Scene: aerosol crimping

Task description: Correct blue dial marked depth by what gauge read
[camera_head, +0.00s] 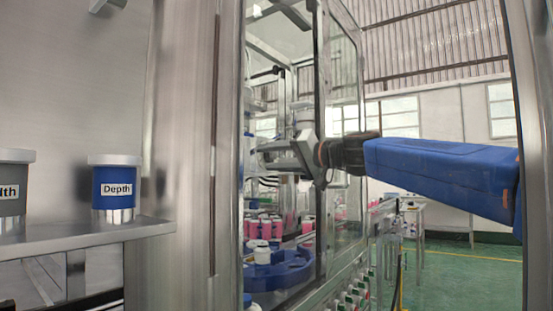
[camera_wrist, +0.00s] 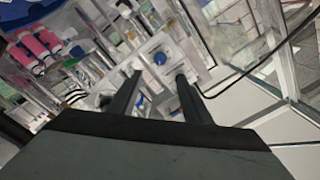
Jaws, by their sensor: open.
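The blue dial marked Depth (camera_head: 117,188) stands on a steel shelf at the left of the head view, with a silver cap and silver base. My gripper (camera_head: 266,157) is well to the right of it, at the glass-walled machine, pointing left. In the wrist view my gripper (camera_wrist: 158,77) has its two fingers apart with nothing held between them. A white block with a small round blue part (camera_wrist: 160,58) shows beyond the fingertips. The Depth dial is not seen in the wrist view. I cannot make out a gauge or its reading.
A grey dial (camera_head: 12,190), its label cut off, stands left of the Depth dial on the shelf (camera_head: 85,236). A steel post (camera_head: 190,150) stands between the shelf and the machine. Pink cans (camera_head: 262,228) and a blue rotary part (camera_head: 280,271) are inside the machine.

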